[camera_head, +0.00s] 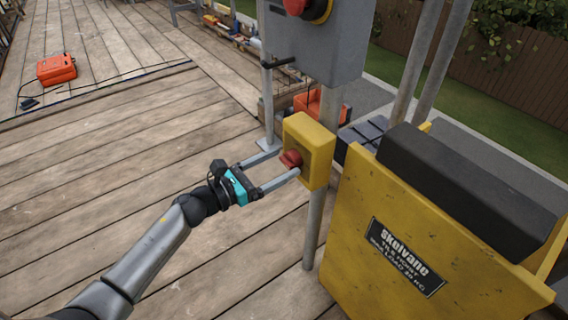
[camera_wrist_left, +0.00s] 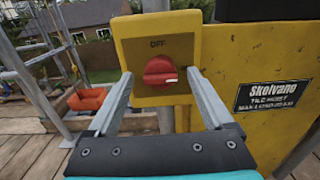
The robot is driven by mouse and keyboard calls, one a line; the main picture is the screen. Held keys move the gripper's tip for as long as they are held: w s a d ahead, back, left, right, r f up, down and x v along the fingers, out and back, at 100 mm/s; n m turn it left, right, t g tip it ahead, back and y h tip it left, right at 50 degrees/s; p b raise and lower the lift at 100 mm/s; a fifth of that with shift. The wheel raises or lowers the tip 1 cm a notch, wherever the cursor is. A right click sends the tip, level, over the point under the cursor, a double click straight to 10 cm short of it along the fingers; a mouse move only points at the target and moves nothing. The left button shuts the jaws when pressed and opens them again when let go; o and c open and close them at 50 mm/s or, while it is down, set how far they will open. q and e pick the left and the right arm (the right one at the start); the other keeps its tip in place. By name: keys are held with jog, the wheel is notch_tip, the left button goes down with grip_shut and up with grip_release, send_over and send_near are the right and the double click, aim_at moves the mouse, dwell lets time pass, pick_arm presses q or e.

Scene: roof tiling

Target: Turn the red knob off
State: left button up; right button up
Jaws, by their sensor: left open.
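The red knob (camera_head: 290,158) is on the face of a yellow switch box (camera_head: 318,142) fixed to a metal post. In the left wrist view the knob (camera_wrist_left: 158,66) sits under the word OFF, and its white mark points to the right. My left gripper (camera_head: 286,163) is open, with one finger on each side of the knob. I cannot tell whether the fingers touch it. My right gripper is not in view.
A grey box (camera_head: 318,50) with another red button (camera_head: 298,5) is above the yellow box. A yellow tile hoist (camera_head: 400,240) stands close on the right. An orange case (camera_head: 57,69) lies far left on the planks. The deck at left is mostly clear.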

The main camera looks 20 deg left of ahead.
pick_arm(q)
jog(key=shift+x, duration=0.9)
grip_shut()
